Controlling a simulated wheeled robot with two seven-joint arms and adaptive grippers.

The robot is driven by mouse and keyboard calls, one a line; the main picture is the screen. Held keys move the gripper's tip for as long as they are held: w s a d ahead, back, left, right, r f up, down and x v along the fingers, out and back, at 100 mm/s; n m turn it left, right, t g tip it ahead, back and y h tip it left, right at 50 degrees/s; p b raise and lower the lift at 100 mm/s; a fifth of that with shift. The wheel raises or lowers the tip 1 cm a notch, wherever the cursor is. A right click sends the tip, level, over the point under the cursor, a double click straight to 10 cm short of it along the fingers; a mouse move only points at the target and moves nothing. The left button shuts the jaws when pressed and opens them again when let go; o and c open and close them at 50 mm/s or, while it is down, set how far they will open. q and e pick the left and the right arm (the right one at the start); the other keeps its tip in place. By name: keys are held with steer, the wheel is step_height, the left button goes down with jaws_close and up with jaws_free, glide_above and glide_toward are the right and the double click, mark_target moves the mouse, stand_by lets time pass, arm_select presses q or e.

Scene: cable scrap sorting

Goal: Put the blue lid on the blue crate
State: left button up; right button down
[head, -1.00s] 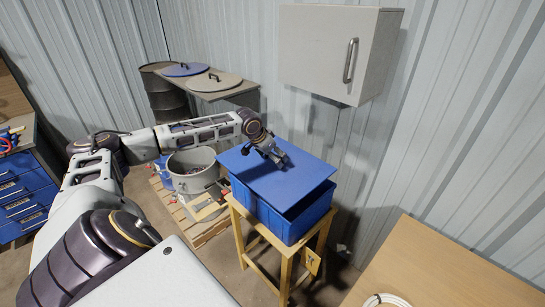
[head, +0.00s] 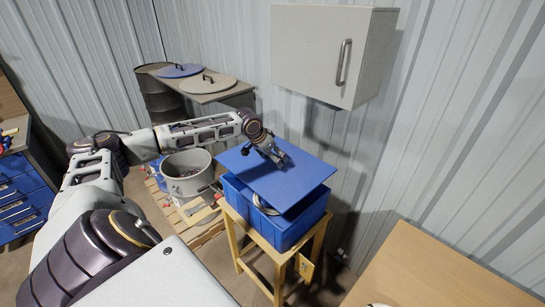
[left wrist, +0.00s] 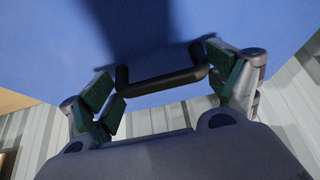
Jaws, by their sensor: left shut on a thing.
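The blue lid (head: 298,185) is a flat square panel. It hangs over the blue crate (head: 287,235), apart from the near and left rims and out of line with them. A pale cable coil (head: 263,204) shows in the gap beneath its left edge. My left gripper (head: 272,155) is above the lid, shut on its black handle. In the left wrist view the green finger pads sit at both ends of the handle (left wrist: 163,85), with the lid (left wrist: 60,45) behind. The crate's far rim is hidden by the lid. My right gripper is not in view.
The crate stands on a wooden stand (head: 262,245) near the corrugated wall. A grey cabinet (head: 325,55) hangs above and behind. A grey drum (head: 188,175) is to the left. A wooden table (head: 440,270) is at the lower right.

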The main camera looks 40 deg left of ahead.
mark_target(271, 164)
arm_select(q)
steer(key=shift+f, duration=0.2)
steer(key=shift+f+b, duration=0.7)
steer(key=shift+f, duration=0.65)
steer(key=shift+f+b, duration=0.95)
steer(key=shift+b, duration=0.1)
steer(key=shift+f+b, duration=1.6)
steer(key=shift+f, duration=0.7)
steer(key=shift+f, duration=0.1)
steer(key=shift+p, duration=0.7)
